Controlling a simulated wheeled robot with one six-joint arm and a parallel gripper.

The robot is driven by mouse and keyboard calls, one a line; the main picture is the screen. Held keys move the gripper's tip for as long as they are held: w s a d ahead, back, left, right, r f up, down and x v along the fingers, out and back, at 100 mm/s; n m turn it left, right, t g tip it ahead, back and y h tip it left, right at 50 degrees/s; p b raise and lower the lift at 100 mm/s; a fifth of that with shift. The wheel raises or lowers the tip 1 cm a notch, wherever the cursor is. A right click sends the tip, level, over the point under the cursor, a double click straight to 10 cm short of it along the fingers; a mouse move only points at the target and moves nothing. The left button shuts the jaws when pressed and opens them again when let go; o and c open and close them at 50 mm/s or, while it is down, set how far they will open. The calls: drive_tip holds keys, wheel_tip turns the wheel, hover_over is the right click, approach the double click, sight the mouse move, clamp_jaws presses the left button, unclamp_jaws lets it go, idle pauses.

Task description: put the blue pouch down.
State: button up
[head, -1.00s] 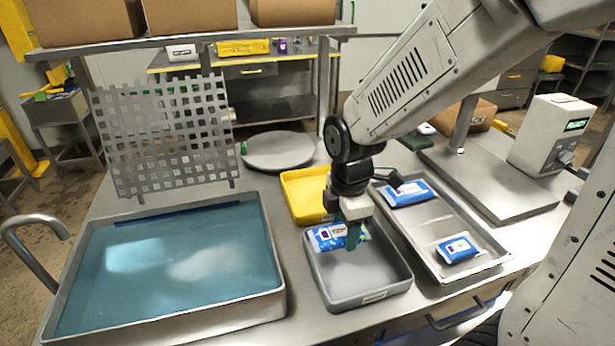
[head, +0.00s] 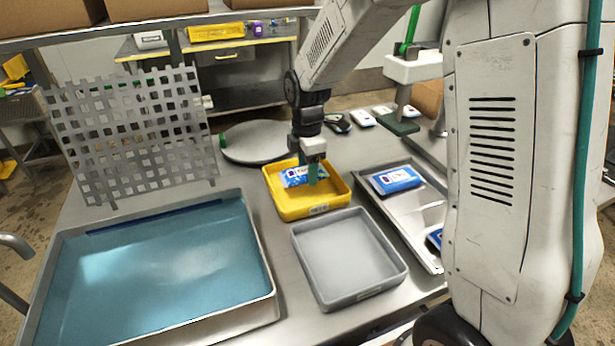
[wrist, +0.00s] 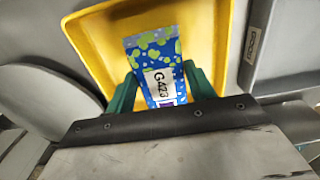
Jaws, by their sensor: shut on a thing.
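My gripper (head: 313,172) is shut on the blue pouch (head: 294,178). The pouch has a white label and is held over the yellow tray (head: 300,212), within its outline. In the wrist view the pouch (wrist: 152,55) shows green spots and a label reading G423, with the green fingers (wrist: 158,90) on both sides of it. The yellow tray (wrist: 90,50) lies behind it. I cannot tell whether the pouch touches the tray floor.
An empty grey tray (head: 348,255) stands in front of the yellow one. A metal tray (head: 425,215) with two blue-and-white pouches is to the right. A water basin (head: 160,270) fills the left. A round metal plate (head: 262,142) lies behind.

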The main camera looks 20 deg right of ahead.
drive_tip(key=shift+w, duration=0.2)
drive_tip(key=shift+f, duration=1.75)
drive_tip(key=shift+f, duration=0.2)
drive_tip(key=o, duration=1)
drive_tip(key=shift+r, duration=0.1)
